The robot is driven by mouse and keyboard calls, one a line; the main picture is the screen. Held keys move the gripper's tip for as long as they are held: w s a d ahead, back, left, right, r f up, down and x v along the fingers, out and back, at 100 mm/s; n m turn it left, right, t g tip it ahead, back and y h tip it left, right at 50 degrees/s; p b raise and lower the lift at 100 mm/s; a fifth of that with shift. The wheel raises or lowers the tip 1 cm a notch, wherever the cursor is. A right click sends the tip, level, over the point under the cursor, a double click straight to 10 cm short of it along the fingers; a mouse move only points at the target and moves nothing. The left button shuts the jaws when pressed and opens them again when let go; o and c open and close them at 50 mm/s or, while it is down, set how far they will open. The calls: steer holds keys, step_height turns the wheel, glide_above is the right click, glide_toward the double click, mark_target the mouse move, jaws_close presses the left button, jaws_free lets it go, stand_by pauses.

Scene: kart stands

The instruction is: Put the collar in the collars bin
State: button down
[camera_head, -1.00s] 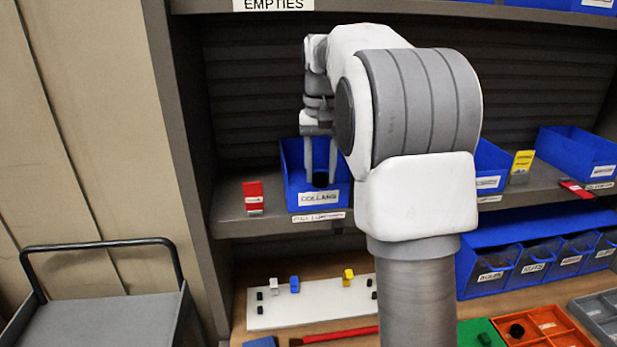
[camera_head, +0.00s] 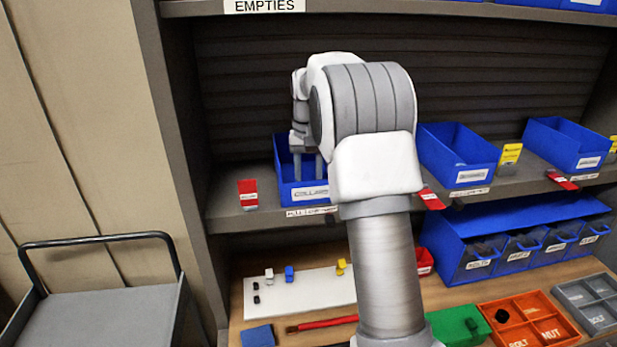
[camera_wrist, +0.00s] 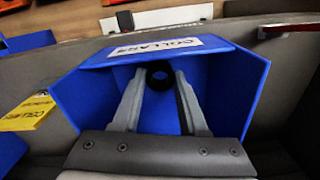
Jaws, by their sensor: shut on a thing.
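The collar (camera_wrist: 160,72) is a small black ring between the fingertips in the wrist view. My gripper (camera_wrist: 160,86) is shut on it. In the head view my gripper (camera_head: 307,172) reaches down into the blue collars bin (camera_head: 286,189), and the collar is hidden there. The collars bin also fills the middle of the wrist view (camera_wrist: 238,85), with its white label (camera_wrist: 155,48) along the front. The collar is over the inside of the bin, near its front wall. I cannot tell whether it touches the bin floor.
A red card (camera_head: 248,194) stands on the shelf left of the bin. Other blue bins (camera_head: 458,160) stand to the right with yellow cards (camera_head: 511,153). Below are a white board (camera_head: 300,300) with small blocks and an orange tray (camera_head: 528,318). A grey cart (camera_head: 95,315) stands at left.

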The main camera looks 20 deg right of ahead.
steer(key=shift+f, duration=0.15)
steer(key=shift+c, duration=2.2)
jaws_free()
